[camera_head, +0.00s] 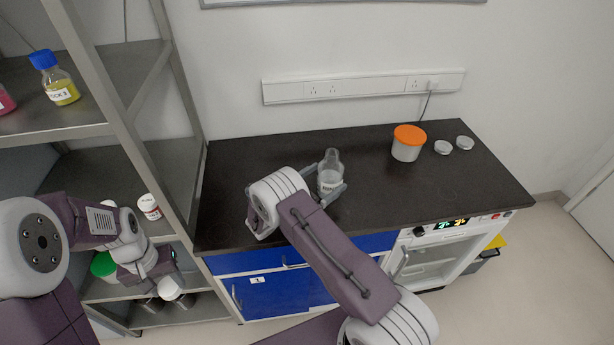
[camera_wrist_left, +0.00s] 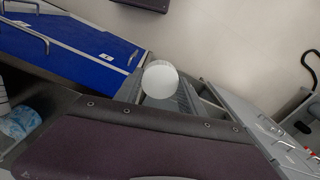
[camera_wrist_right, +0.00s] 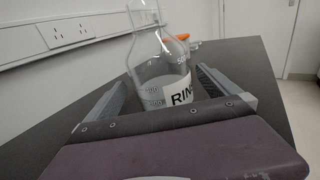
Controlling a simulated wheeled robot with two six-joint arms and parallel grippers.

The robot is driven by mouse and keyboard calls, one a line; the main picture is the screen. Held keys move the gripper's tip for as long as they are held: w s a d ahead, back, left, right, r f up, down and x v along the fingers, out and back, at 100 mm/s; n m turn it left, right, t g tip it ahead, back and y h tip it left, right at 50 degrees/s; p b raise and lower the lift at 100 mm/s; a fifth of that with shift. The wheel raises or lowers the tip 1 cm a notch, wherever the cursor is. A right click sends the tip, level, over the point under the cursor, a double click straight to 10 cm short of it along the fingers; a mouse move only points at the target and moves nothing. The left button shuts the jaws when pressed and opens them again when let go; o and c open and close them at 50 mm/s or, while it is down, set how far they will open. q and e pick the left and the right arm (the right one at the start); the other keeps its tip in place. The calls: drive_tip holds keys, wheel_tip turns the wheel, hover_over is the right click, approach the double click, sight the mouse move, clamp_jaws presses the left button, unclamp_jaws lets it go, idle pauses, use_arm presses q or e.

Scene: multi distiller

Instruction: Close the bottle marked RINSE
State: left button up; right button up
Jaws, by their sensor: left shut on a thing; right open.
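The bottle marked RINSE (camera_head: 330,174) stands upright on the dark worktop, clear glass with a white label. In the right wrist view the bottle (camera_wrist_right: 160,68) shows part of its label, "RIN", and a clear neck with no cap visible. My right gripper (camera_head: 331,180) is open, with its fingers on either side of the bottle; I cannot tell whether they touch it. My left gripper (camera_wrist_left: 166,92) is shut on a white cap (camera_wrist_left: 160,79), held low by the shelf rack. The cap (camera_head: 169,289) also shows in the head view.
An orange-lidded jar (camera_head: 407,147) and two pale round lids (camera_head: 443,147) (camera_head: 464,142) lie at the worktop's right. The metal rack (camera_head: 128,130) holds a yellow bottle with a blue cap (camera_head: 58,82) and a white-capped bottle (camera_head: 149,207). The worktop left of the bottle is clear.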

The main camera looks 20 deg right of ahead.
sight(340, 162)
use_arm(q)
drive_tip(key=shift+d+r+p, duration=0.1)
drive_tip(key=shift+r+p, duration=0.5)
drive_tip(key=shift+r, duration=0.1)
use_arm(e)
drive_tip(key=x, duration=0.5)
drive_tip(key=shift+d, duration=0.15)
drive_tip(key=c, duration=2.1)
drive_tip(key=shift+r, duration=0.1)
use_arm(q)
drive_tip(key=shift+f, duration=0.1)
use_arm(e)
drive_tip(key=r, duration=0.4)
drive_tip(key=shift+s+d+r, duration=0.2)
drive_tip(key=shift+s+r, duration=0.1)
drive_tip(key=shift+s, duration=0.1)
use_arm(q)
drive_tip(key=shift+f, duration=0.15)
use_arm(e)
drive_tip(key=s+d+r, duration=0.2)
drive_tip(key=s, duration=0.1)
drive_tip(key=s+d+r, duration=0.1)
drive_tip(key=s+r, duration=0.1)
drive_tip(key=s, duration=0.1)
drive_tip(key=s+d+r, duration=0.2)
drive_tip(key=s, duration=0.1)
drive_tip(key=shift+s+d+r, duration=0.1)
drive_tip(key=shift+d, duration=0.2)
